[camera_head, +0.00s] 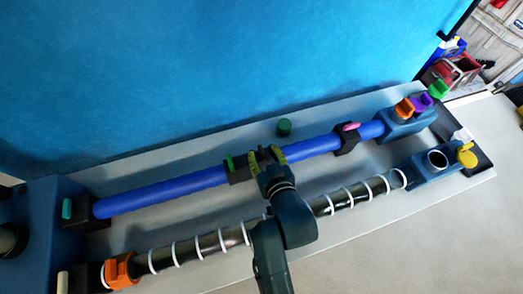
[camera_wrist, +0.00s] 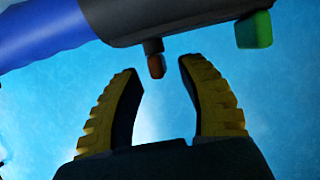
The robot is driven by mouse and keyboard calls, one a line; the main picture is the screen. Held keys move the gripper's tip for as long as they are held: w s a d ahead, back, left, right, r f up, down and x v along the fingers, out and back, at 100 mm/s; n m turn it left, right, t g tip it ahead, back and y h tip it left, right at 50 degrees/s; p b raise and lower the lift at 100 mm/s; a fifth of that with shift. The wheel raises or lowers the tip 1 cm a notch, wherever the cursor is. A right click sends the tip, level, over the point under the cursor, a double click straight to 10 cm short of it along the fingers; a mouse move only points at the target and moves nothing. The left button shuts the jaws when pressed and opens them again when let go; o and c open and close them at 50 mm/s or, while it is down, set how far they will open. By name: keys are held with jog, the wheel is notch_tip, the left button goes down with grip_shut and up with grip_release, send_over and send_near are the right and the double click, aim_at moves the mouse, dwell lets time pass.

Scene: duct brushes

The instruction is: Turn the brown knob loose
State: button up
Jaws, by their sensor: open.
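The brown knob (camera_wrist: 156,66) hangs from a dark clamp block (camera_wrist: 170,18) in the wrist view. It sits between the tips of my gripper's yellow-padded fingers (camera_wrist: 159,68), with a visible gap on each side. My gripper (camera_head: 265,152) is open and empty. In the head view it is at the dark clamp block (camera_head: 237,172) on the blue hose (camera_head: 165,190). The brown knob cannot be made out there, where my gripper blocks the view.
A green knob (camera_head: 229,163) is on the same clamp; a green block (camera_wrist: 254,30) shows near it in the wrist view. A pink knob (camera_head: 350,126) tops another clamp to the right. A black ringed hose (camera_head: 205,244) runs in front.

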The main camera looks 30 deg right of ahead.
jog(key=shift+x, duration=0.9)
jog(key=shift+o, duration=0.2)
grip_shut()
jog(key=shift+s, duration=0.1)
jog(key=shift+p, duration=0.35)
